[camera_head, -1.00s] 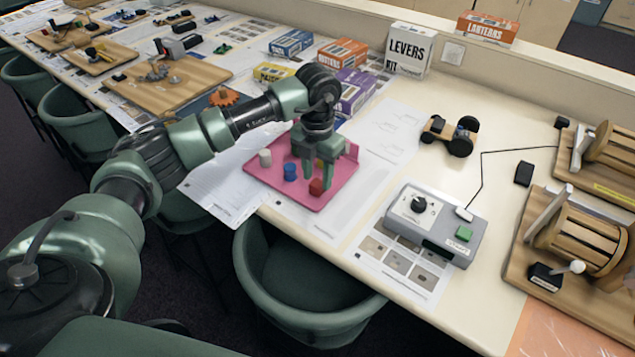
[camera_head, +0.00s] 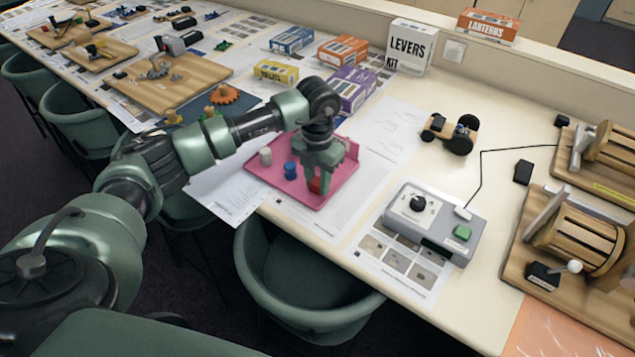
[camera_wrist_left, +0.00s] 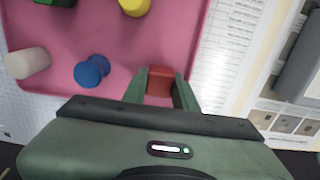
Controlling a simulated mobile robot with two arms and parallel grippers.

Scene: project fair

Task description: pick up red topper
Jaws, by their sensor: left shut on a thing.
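The red topper (camera_head: 315,185) is a small red block at the near right edge of a pink tray (camera_head: 272,176). My left gripper (camera_head: 317,190) points down over the tray with its fingers at the red topper. In the left wrist view the red topper (camera_wrist_left: 160,82) sits between the two fingertips (camera_wrist_left: 160,86), and the gripper is shut on it. I cannot tell whether it is lifted off the tray. My right gripper is not in view.
A yellow piece (camera_wrist_left: 134,6) shows in the wrist view. A grey control box (camera_head: 435,222) sits to the right; a green chair (camera_head: 300,275) stands below the table edge.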

